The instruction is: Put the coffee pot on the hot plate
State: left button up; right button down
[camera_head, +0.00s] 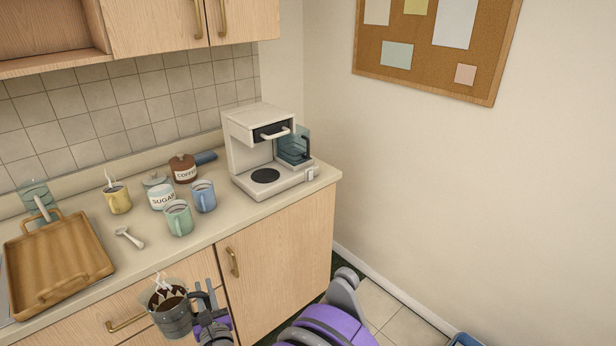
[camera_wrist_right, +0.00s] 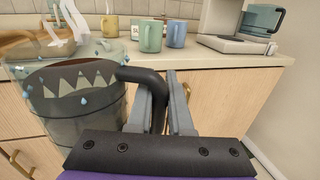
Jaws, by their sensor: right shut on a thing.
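The glass coffee pot (camera_head: 171,314), with dark steaming coffee inside, is in front of the counter's drawers. It also fills the left of the right wrist view (camera_wrist_right: 70,108). My right gripper (camera_head: 207,308) is shut on its black handle (camera_wrist_right: 142,75), with the handle between the two grey fingers. The pot looks roughly upright and clear of the counter. The hot plate (camera_head: 265,175) is a bare black disc on the base of the white coffee maker (camera_head: 239,150), at the counter's right end. My left gripper is not in view.
A green mug (camera_head: 178,219), blue mug (camera_head: 204,197), yellow mug (camera_head: 120,200), sugar jar (camera_head: 161,196) and coffee jar (camera_head: 184,169) stand left of the coffee maker. A wooden tray (camera_head: 55,262) lies farther left. Bare counter (camera_head: 222,222) lies before the coffee maker.

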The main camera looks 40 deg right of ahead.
aim_at(268, 178)
jog(key=i+z, duration=0.25)
jog(key=z, duration=0.15)
jog(key=i+j+z, duration=0.1)
jog(key=i+z, duration=0.15)
jog(key=z, duration=0.15)
